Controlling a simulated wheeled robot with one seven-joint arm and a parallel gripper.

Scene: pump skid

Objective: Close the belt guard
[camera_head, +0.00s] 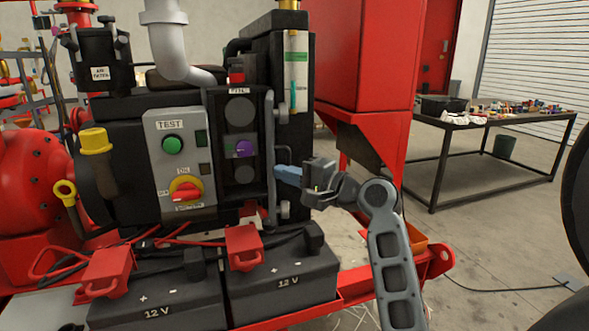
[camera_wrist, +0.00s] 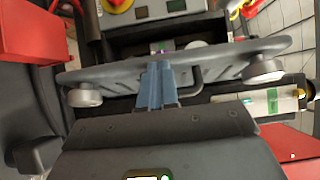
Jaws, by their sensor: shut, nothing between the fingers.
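The belt guard (camera_head: 270,160) is a dark, narrow plate, seen nearly edge-on in the head view. It stands out along the right side of a recess with round pulleys (camera_head: 240,111), which show uncovered. In the wrist view the guard (camera_wrist: 115,78) lies across the picture, with a silver knob near each end (camera_wrist: 85,97) (camera_wrist: 263,70) and a black handle (camera_wrist: 192,80). My gripper (camera_head: 287,174) has blue fingers, shut and empty, at the guard's right side. In the wrist view my gripper's fingertips (camera_wrist: 158,68) overlap the guard beside the handle; I cannot tell whether they touch.
A grey TEST control box (camera_head: 177,165) with a red-yellow switch is left of the recess. Two 12 V batteries (camera_head: 155,300) (camera_head: 285,282) with red clamps sit below. A red hopper (camera_head: 370,50) stands behind my gripper. A cluttered table (camera_head: 500,122) is at right, with open floor before it.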

